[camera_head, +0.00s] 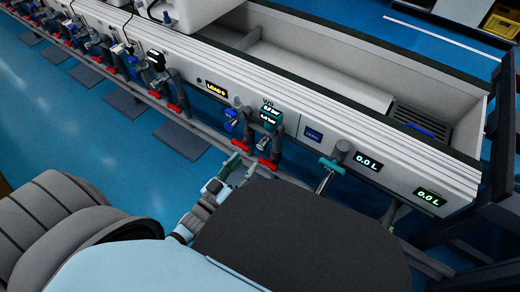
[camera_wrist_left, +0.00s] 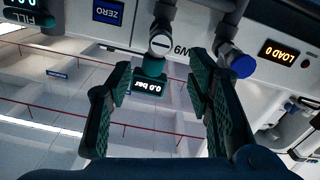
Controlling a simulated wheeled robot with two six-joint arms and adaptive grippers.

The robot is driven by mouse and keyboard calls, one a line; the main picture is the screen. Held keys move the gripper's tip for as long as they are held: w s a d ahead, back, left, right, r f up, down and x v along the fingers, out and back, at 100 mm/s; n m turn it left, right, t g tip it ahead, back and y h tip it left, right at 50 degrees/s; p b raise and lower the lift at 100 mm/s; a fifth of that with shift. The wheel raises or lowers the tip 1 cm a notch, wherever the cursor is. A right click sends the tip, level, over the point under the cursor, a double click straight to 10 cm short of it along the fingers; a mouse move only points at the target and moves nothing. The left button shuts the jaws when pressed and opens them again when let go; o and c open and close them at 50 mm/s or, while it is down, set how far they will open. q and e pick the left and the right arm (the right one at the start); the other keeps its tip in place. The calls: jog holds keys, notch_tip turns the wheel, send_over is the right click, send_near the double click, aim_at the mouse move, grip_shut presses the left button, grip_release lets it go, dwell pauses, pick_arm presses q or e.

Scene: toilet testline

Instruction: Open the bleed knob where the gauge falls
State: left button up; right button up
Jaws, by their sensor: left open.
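A teal gauge block (camera_head: 270,115) with lit bar readouts stands on the pipes at the front of the white testline. The wrist view shows a gauge display (camera_wrist_left: 147,88) upside down, reading 0.0 bar. A round silver slotted knob (camera_wrist_left: 160,44) sits just above it in that view. A blue knob (camera_wrist_left: 240,65) on a neighbouring pipe is to the right, and a blue fitting (camera_head: 231,121) shows in the head view. My left gripper (camera_head: 240,168) is open and empty below these fittings. Its fingers (camera_wrist_left: 160,82) frame the gauge display without visibly gripping anything. My right gripper is not in view.
Red handles (camera_head: 268,161) hang under the pipes. A teal T-handle (camera_head: 332,166) is to the right. A LOAD display (camera_head: 216,89), a ZERO panel (camera_head: 313,134) and litre displays (camera_head: 368,160) line the white face. Blue floor (camera_head: 120,150) is open at left.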

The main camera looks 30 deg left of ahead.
aim_at(260, 147)
pick_arm(q)
jog(key=w, duration=0.2)
jog(key=w+b, duration=0.1)
jog(key=w, duration=0.2)
jog(key=w+d+b, duration=0.1)
jog(key=w, duration=0.2)
jog(key=shift+w+d+f, duration=0.1)
jog(key=shift+w+f, duration=0.05)
jog(key=shift+w, duration=0.05)
jog(key=shift+w+b, duration=0.3)
jog(key=shift+w, duration=0.25)
grip_shut()
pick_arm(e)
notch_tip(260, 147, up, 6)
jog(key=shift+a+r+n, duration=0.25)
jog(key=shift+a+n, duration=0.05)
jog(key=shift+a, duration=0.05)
